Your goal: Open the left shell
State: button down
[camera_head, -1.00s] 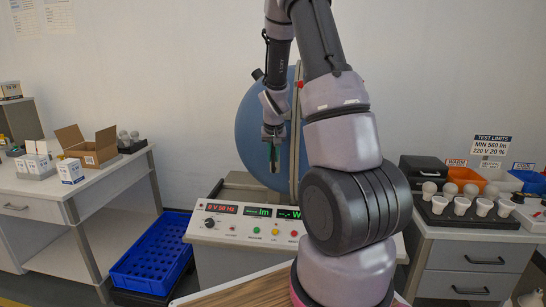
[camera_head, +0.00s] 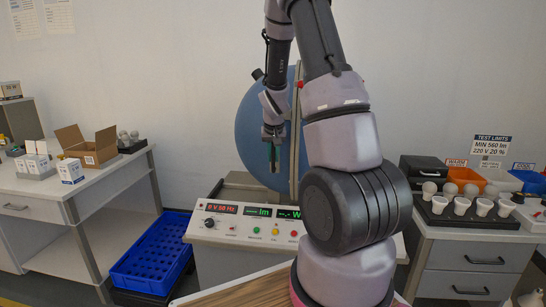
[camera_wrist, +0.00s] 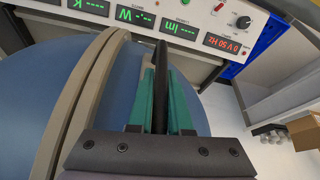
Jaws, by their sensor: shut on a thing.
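The left shell (camera_head: 252,128) is a blue half-sphere with a tan flange (camera_head: 296,125), standing behind the control panel. In the wrist view, turned upside down, the left shell (camera_wrist: 193,107) lies to the right of the flanges and the right shell (camera_wrist: 35,75) to the left. The two flanges run side by side with a thin dark line between them. My gripper (camera_head: 274,160) has teal fingers and is in front of the left shell. In the wrist view it is shut on a dark upright handle (camera_wrist: 160,85) beside the flange. The handle's attachment is hidden.
The control panel (camera_head: 235,234) with displays and buttons stands below the shells. A blue crate (camera_head: 150,262) sits on the left. The left bench (camera_head: 112,178) holds boxes. The right bench (camera_head: 470,240) holds white bulb holders. My arm hides most of the right shell in the head view.

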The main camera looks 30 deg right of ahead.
dwell(0.6)
jog(key=w+a, duration=0.7)
jog(key=a, duration=0.3)
jog(key=shift+a, duration=0.35)
jog(key=c, duration=1.1)
grip_release()
jog(key=shift+r, duration=0.1)
jog(key=v, duration=1)
jog(key=shift+s+r, duration=0.2)
jog(key=shift+r, duration=0.05)
